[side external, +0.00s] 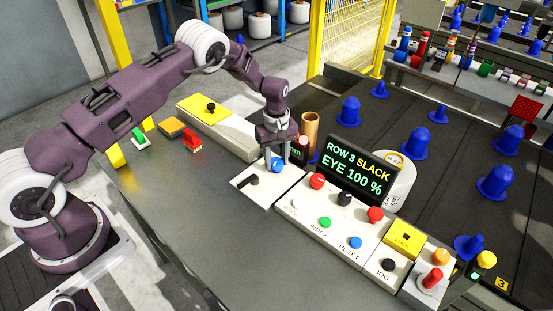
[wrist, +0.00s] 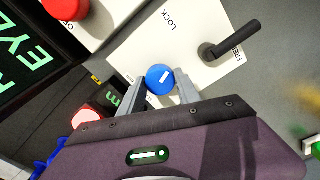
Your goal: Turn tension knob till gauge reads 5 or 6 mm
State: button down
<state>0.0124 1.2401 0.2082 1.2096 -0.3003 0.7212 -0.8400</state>
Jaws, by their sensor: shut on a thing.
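The blue knob (wrist: 160,77) with a white mark stands between my gripper's fingers (wrist: 160,92) in the wrist view, and the fingers are shut on it. In the side view, the knob (side external: 277,165) shows under my gripper (side external: 276,158), at the edge of a white plate (side external: 250,197). A small dark gauge display (wrist: 112,100) with green characters is partly hidden behind a finger; its reading is not legible. A large display (side external: 352,173) reads "ROW 3 SLACK" and "EYE 100 %".
A black lever (wrist: 235,40) on the plate has LOCK and FREE labels; its handle passes by FREE. A button panel (side external: 335,222) lies to the right in the side view. A brown tube (side external: 310,128) stands behind my gripper. The grey bench front is clear.

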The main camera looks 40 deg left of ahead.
jog(key=m, duration=1.3)
jog(key=shift+m, duration=0.4)
dwell(0.4)
jog(key=c, duration=0.9)
grip_release()
jog(key=shift+o, duration=0.2)
